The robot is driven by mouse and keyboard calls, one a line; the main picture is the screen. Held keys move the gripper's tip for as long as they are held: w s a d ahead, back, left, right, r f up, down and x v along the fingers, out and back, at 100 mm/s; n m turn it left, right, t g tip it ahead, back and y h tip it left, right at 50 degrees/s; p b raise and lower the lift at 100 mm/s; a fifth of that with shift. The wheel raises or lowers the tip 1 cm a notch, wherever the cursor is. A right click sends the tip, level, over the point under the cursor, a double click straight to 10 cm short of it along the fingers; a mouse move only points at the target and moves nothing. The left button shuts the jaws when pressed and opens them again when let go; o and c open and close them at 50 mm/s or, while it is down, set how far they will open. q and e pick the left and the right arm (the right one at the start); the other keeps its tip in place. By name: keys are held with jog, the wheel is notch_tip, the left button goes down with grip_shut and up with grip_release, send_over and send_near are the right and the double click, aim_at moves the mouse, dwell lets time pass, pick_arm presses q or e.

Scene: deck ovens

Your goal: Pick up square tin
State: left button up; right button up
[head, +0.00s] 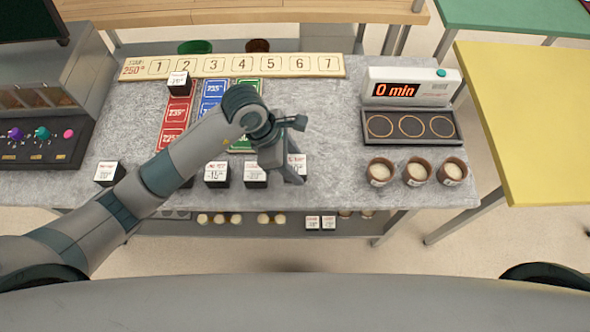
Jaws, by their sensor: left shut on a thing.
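Several small dark square blocks with white labelled tops stand along the front of the grey counter; one (217,174) reads about 15. Another block (255,176) is just left of my left gripper. My left gripper (285,170) points down at the front row, shut on a labelled block (298,163) that its fingers partly hide. Whether this block is clear of the counter I cannot tell. No thing is plainly marked as a square tin; two small labelled square pieces (320,222) sit on the shelf below. My right gripper is not in view.
A numbered strip (232,66) lies at the back, with red (176,122), blue (212,98) and green cards in front. A timer (410,88) reads 0 min, above a tray with three rings (412,140). Three brown cups (416,172) stand front right. Bare counter lies between.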

pick_arm(q)
jog(key=s+d+r+b, duration=0.3)
jog(key=s+d+r, duration=0.2)
jog(key=s, duration=0.5)
notch_tip(320, 180, up, 3)
jog(key=shift+s+f+b, duration=0.2)
jog(key=shift+s+b, duration=0.15)
